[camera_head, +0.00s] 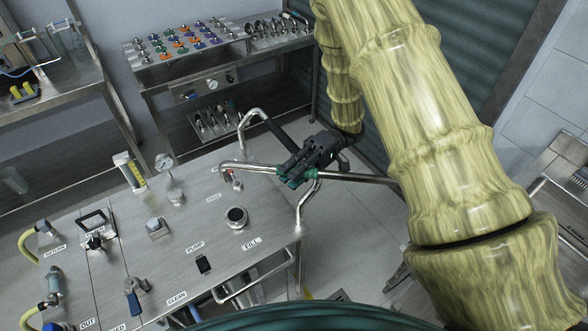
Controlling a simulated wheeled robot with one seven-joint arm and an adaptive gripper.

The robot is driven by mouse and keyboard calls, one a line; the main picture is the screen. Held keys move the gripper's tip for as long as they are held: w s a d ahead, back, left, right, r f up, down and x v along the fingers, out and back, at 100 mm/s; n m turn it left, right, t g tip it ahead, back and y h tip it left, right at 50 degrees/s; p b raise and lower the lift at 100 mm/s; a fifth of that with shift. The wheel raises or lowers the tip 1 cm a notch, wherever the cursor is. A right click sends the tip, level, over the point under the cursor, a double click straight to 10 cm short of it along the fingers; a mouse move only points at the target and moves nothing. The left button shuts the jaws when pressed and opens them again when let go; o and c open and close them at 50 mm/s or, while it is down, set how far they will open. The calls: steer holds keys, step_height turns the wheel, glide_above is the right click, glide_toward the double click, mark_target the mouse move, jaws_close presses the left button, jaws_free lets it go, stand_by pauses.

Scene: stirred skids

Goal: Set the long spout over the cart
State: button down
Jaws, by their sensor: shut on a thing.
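The long spout (347,177) is a thin, shiny metal tube lying almost level across the picture, with a bent end at its left. My gripper (291,177), black with green fingertips, is shut on the spout near its middle and covers a short part of it. The spout's left end is over the back right part of the steel cart top (190,262); its right end runs out past the cart and behind my arm. From this view I cannot tell how high the spout is above the cart, or whether its bent end touches a fitting.
A bent metal rail (241,140) rises at the cart's right end, close to my gripper. A gauge (165,162), a round fitting (236,217) and valves (133,290) stand on the cart. Behind is a bench (150,72) of small parts. Floor shows between.

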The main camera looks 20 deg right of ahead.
steer(key=c, duration=1.3)
jaws_free()
steer(key=shift+s+a, duration=0.2)
steer(key=shift+s, duration=0.05)
steer(key=shift+d, duration=0.1)
steer(key=shift+w+d, duration=0.1)
steer(key=v, duration=1.2)
steer(key=shift+f, duration=0.1)
